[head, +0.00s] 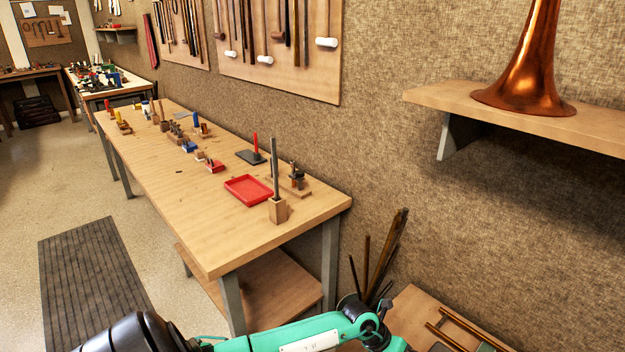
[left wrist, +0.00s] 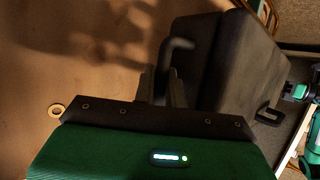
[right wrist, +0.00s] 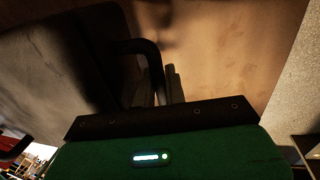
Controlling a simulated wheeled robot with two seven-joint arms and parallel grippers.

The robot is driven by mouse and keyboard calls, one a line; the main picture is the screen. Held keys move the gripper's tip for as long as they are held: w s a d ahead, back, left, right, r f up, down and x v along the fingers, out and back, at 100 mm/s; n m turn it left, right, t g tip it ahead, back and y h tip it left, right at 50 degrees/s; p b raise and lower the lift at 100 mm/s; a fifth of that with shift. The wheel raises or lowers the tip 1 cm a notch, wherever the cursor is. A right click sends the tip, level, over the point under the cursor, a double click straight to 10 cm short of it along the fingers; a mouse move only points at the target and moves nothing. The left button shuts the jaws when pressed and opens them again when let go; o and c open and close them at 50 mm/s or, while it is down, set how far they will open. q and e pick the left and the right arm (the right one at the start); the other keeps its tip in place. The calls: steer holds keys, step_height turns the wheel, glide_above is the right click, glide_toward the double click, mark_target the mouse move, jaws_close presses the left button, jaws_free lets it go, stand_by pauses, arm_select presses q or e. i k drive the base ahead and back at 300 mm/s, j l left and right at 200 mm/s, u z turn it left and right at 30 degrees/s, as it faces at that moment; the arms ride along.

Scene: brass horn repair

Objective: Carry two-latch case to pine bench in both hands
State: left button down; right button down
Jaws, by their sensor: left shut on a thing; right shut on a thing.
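The two-latch case is a dark, boxy thing in the left wrist view (left wrist: 240,65) and the right wrist view (right wrist: 60,65). My left gripper (left wrist: 165,86) is shut on a black handle (left wrist: 181,44) at one side of the case. My right gripper (right wrist: 172,84) is shut on another black handle (right wrist: 130,47). The latches cannot be made out. The case is out of the head view. A long pale wooden bench (head: 190,215), perhaps the pine bench, runs along the wall there.
The bench holds a red tray (head: 248,190), a wooden block with an upright rod (head: 278,210) and several small tools. A shelf (head: 540,120) with a copper horn bell (head: 525,75) juts out at right. A dark mat (head: 95,280) lies on open floor at left.

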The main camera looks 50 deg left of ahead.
mark_target(188, 193)
steer(key=z, duration=1.35)
steer(key=k+j+z, duration=0.1)
steer(key=k+z, duration=0.4)
steer(key=z, duration=0.2)
steer(key=k+z, duration=0.3)
steer(key=k, duration=0.15)
steer(key=k+z, duration=0.3)
steer(key=k, duration=0.9)
steer(key=k+u, duration=0.4)
steer(key=k, duration=0.45)
steer(key=k+j, duration=0.1)
steer(key=k, duration=0.75)
steer(key=k+u, duration=0.5)
steer(key=i, duration=0.1)
